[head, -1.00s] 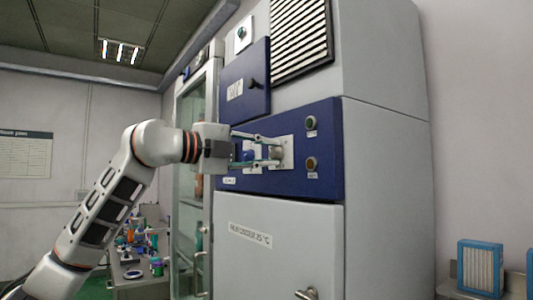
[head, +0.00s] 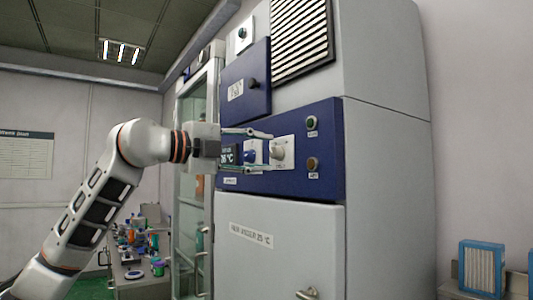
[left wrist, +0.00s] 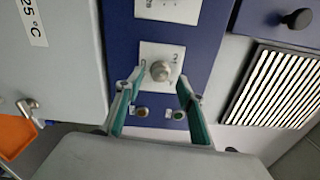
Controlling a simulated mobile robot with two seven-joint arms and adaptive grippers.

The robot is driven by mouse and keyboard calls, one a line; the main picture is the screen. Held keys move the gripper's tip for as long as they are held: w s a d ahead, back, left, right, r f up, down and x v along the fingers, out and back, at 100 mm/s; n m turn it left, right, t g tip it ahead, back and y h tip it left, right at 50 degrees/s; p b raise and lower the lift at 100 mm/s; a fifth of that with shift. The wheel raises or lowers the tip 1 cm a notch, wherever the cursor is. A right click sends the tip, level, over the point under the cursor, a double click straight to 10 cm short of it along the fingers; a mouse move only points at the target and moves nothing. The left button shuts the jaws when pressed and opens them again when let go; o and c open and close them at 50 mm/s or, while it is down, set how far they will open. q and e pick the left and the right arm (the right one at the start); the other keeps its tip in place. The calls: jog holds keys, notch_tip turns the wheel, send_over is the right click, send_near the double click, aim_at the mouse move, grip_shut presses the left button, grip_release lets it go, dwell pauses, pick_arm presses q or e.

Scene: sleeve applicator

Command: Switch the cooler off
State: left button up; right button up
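The cooler is a tall grey cabinet (head: 385,150) with a dark blue control panel (head: 325,180). A pale round knob (head: 277,154) sits on a white plate on that panel; in the left wrist view the knob (left wrist: 161,71) shows grey with markings around it. My left gripper (head: 270,152) is open in front of the plate. Its two green-lined fingers (left wrist: 160,85) stand apart on either side of the knob, with visible gaps and nothing held. My right gripper is not in view.
A green button (head: 311,123) and an amber button (head: 312,164) are right of the knob. A temperature display (head: 229,154) is partly behind my fingers. A louvred vent (head: 302,38) and a blue box with a black handle (head: 252,84) are above. A lower door (head: 280,245) is below.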

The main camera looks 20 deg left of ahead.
pick_arm(q)
jog(key=v, duration=0.9)
jog(key=shift+s+a, duration=0.3)
